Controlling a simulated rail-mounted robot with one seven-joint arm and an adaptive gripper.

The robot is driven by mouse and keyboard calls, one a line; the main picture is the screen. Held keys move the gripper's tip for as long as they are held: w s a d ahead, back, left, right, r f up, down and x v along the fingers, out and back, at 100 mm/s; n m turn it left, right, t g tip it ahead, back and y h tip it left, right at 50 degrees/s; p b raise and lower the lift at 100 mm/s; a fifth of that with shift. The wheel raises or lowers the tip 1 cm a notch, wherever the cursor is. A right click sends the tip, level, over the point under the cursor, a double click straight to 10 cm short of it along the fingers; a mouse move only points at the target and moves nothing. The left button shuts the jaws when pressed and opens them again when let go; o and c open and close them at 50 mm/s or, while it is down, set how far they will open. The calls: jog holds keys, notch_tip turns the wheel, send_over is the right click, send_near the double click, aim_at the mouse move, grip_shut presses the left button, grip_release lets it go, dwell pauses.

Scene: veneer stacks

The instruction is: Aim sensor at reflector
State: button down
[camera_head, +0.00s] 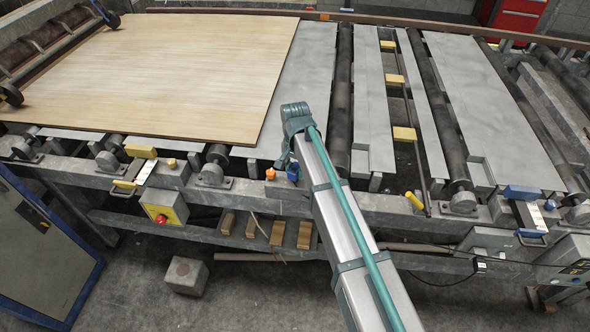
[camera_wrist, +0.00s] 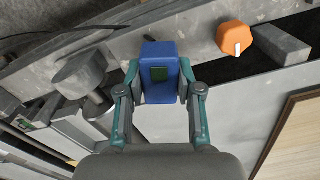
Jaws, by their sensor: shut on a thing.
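The sensor is a blue box (camera_wrist: 160,52) with a dark green window, and it sits between the fingers of my gripper (camera_wrist: 160,78) in the wrist view. The fingers are shut on its two sides. In the head view the blue sensor (camera_head: 293,171) shows at the near rail of the conveyor, partly hidden by my arm. An orange knob (camera_wrist: 236,38) with a white line is to the right of the sensor in the wrist view, apart from it. The knob also shows in the head view (camera_head: 270,174). I cannot clearly make out the reflector.
A large veneer sheet (camera_head: 170,70) lies on the left of the roller conveyor. Grey plates (camera_head: 372,100) and dark rollers (camera_head: 341,90) lie to the right. A yellow box with a red button (camera_head: 162,213) hangs on the near frame. A grey cabinet (camera_head: 45,255) stands at left.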

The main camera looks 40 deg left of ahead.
aim_at(295, 168)
jog(key=shift+n, duration=1.6)
jog(key=c, duration=0.8)
grip_release()
jog(key=shift+o, duration=0.2)
notch_tip(295, 168, up, 12)
